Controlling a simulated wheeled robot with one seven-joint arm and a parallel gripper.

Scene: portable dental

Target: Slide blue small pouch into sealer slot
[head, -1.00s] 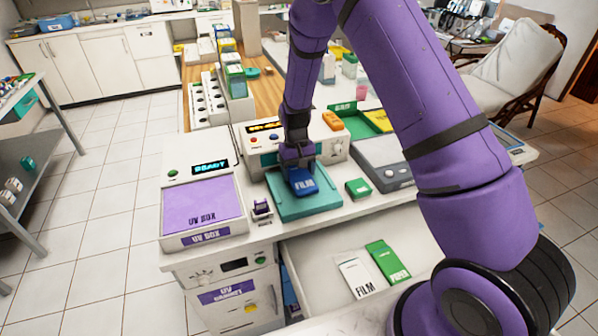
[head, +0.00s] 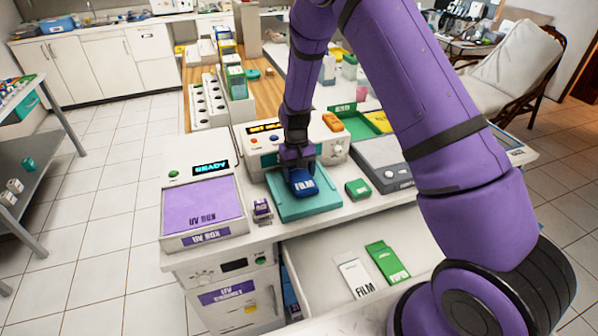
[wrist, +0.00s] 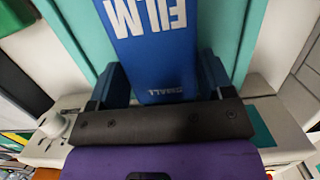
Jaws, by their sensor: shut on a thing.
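The blue small pouch (head: 302,183), printed FILM, is over the teal tray (head: 290,212) in front of the sealer. In the wrist view the pouch (wrist: 155,45) lies between my two fingers, and the word SMALL shows near its edge. My gripper (head: 299,166) is shut on the pouch from above. The sealer (head: 265,146) is a white box with coloured buttons and a lit display, just behind my gripper. My gripper and arm hide part of its front, so I cannot see the slot. Whether the pouch touches the tray is unclear.
The purple-lidded UV box (head: 203,205) stands left, with a small purple item (head: 262,207) beside it. A small green box (head: 358,188) and a grey device (head: 380,165) are right. An open drawer (head: 325,265) below holds white and green pouches.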

